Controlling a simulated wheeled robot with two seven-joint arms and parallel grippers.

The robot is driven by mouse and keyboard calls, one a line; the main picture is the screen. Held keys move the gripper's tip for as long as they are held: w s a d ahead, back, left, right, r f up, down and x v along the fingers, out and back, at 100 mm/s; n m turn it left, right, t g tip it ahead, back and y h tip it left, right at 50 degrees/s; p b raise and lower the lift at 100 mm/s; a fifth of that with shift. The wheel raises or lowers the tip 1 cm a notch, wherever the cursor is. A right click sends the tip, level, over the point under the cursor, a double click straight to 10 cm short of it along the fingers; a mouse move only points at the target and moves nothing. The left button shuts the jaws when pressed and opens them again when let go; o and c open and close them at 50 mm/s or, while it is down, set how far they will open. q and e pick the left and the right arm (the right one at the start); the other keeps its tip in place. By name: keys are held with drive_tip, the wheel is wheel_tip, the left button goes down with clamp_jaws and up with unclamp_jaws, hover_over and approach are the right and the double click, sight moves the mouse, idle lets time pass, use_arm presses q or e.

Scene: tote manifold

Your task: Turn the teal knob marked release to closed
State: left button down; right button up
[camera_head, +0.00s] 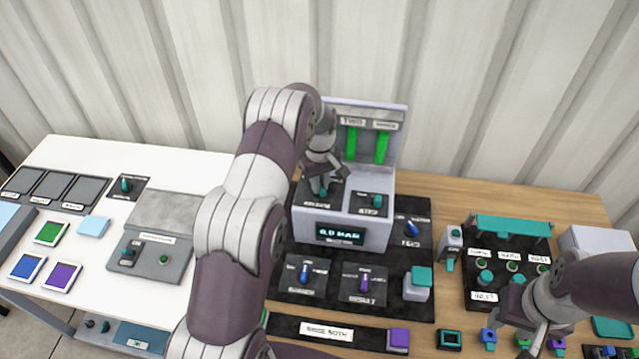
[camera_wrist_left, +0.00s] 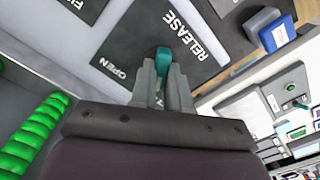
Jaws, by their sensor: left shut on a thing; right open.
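The teal release knob (camera_wrist_left: 164,56) sits on a dark plate marked "RELEASE" (camera_wrist_left: 195,37), with "OPEN" printed beside it. My left gripper (camera_wrist_left: 163,70) is shut on this knob, one finger on each side. The fingers hide much of the knob, and no "closed" mark is readable. In the head view the knob (camera_head: 323,188) is on the upper deck of the grey console, below my left gripper (camera_head: 325,176). My right gripper (camera_head: 530,338) is open at the lower right, apart from the release knob.
Another teal knob (camera_head: 377,200) stands just right on the same deck. A lit display (camera_head: 340,234) is on the console front, and green columns (camera_head: 382,147) stand behind. A blue knob (camera_head: 304,273) and a purple knob (camera_head: 364,282) are in front. Small parts crowd the lower right.

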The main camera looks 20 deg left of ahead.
use_arm(q)
drive_tip(key=shift+r, duration=0.1)
idle(0.4)
drive_tip(key=c, duration=1.1)
unclamp_jaws()
drive_tip(key=shift+s+d, duration=0.1)
drive_tip(key=shift+d, duration=0.05)
drive_tip(key=shift+r+b, duration=0.3)
wheel_tip(320, 180, up, 3)
drive_tip(key=shift+r+b, duration=0.2)
drive_tip(key=shift+b, duration=0.6)
wheel_tip(320, 180, up, 9)
drive_tip(key=p, duration=0.5)
drive_tip(key=shift+p, duration=0.4)
drive_tip(key=shift+f, duration=0.1)
